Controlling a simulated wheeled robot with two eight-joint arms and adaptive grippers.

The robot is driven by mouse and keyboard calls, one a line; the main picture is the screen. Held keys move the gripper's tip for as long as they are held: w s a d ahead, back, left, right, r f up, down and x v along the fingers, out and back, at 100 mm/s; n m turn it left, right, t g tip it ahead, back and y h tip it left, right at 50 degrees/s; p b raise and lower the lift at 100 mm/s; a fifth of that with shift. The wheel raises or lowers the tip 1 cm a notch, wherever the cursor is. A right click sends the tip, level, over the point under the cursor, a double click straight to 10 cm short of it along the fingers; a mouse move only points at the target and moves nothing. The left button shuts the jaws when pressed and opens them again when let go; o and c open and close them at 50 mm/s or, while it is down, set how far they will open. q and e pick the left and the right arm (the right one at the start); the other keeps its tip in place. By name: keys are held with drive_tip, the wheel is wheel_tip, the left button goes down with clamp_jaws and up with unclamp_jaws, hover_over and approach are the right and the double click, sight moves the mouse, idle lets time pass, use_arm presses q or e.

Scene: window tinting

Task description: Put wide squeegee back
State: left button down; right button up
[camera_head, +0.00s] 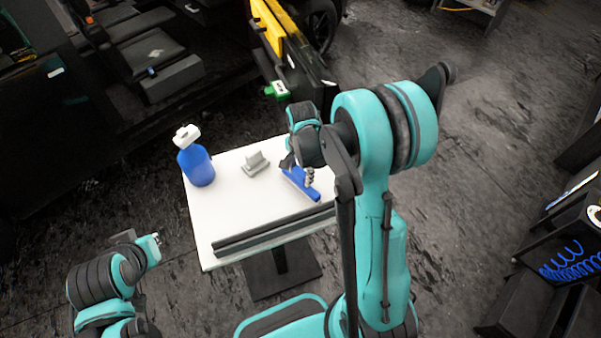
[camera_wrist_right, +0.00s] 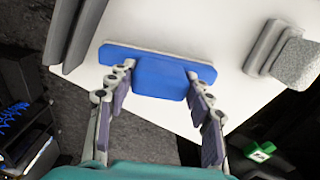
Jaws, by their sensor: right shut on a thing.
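The blue wide squeegee (camera_head: 299,184) is over the right part of the white table (camera_head: 218,222). In the right wrist view the squeegee (camera_wrist_right: 158,72) shows a broad blue body with a pale strip along its far edge. My right gripper (camera_wrist_right: 159,80) is shut on it, one finger at each side of the handle part. In the head view the right gripper (camera_head: 300,172) is partly hidden by my own arm. I cannot tell whether the squeegee touches the tabletop. My left gripper (camera_head: 155,243) is left of the table, away from everything; its jaws are too small to judge.
A blue spray bottle (camera_head: 197,165) with a white top stands at the table's back left. A grey block tool (camera_head: 256,163) sits to its right. Long dark bars (camera_head: 270,232) lie along the front edge. A vehicle with an open door (camera_head: 292,50) stands behind.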

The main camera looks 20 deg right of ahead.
drive_tip(key=o, duration=1.3)
drive_tip(key=shift+c, duration=0.2)
wheel_tip(320, 180, up, 11)
drive_tip(key=p, duration=0.2)
drive_tip(key=shift+d+p, duration=0.1)
drive_tip(key=shift+p, duration=0.25)
drive_tip(key=s+a+r+n+t, duration=0.3)
drive_tip(key=s+r+n, duration=0.1)
drive_tip(key=s+n, duration=0.2)
drive_tip(key=s+a+r+n+t, duration=0.2)
drive_tip(key=s+r+n+t, duration=0.2)
drive_tip(key=s+n, duration=0.3)
drive_tip(key=shift+a+r+n, duration=0.4)
drive_tip(key=shift+r+n, duration=0.05)
drive_tip(key=shift+n, duration=0.15)
drive_tip(key=shift+s, duration=0.1)
